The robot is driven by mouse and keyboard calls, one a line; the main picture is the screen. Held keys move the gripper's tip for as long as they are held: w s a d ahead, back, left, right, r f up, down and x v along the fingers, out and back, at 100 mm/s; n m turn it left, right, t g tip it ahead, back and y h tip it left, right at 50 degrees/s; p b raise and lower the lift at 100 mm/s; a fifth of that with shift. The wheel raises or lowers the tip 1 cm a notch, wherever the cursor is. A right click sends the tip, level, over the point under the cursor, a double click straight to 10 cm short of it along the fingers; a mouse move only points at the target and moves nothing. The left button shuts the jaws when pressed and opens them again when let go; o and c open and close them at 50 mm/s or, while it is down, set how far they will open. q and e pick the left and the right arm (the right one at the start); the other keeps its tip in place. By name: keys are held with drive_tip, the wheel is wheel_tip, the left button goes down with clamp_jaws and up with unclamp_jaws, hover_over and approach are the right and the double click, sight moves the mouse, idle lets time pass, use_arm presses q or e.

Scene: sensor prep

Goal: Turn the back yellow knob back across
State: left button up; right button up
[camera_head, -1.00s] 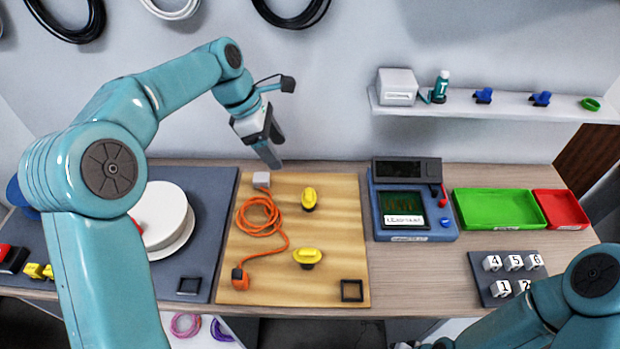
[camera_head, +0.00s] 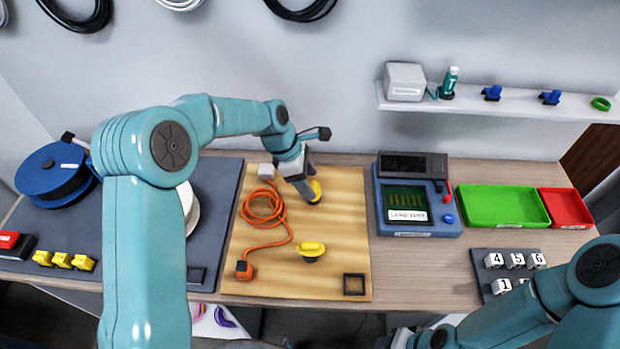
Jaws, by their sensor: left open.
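The back yellow knob (camera_head: 316,190) stands on the wooden board (camera_head: 345,230), partly hidden by my left gripper (camera_head: 308,194). My left gripper is open and reaches down at the knob from its left and back side. I cannot tell whether its fingers touch the knob. The front yellow knob (camera_head: 311,250) stands nearer on the same board, its handle lying left to right.
An orange cord (camera_head: 262,207) lies coiled on the board left of the knobs. A blue tester box (camera_head: 415,200) stands right of the board, then a green tray (camera_head: 500,206) and a red tray (camera_head: 566,207). A blue reel (camera_head: 52,172) is at the far left.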

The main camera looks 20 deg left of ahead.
use_arm(q)
drive_tip(key=shift+w+d+f, duration=0.1)
drive_tip(key=shift+w+f, duration=0.1)
drive_tip(key=shift+f, duration=0.55)
drive_tip(key=shift+s, duration=0.1)
drive_tip(key=shift+d+r, duration=0.1)
drive_tip(key=c, duration=1.1)
drive_tip(key=shift+o, duration=0.2)
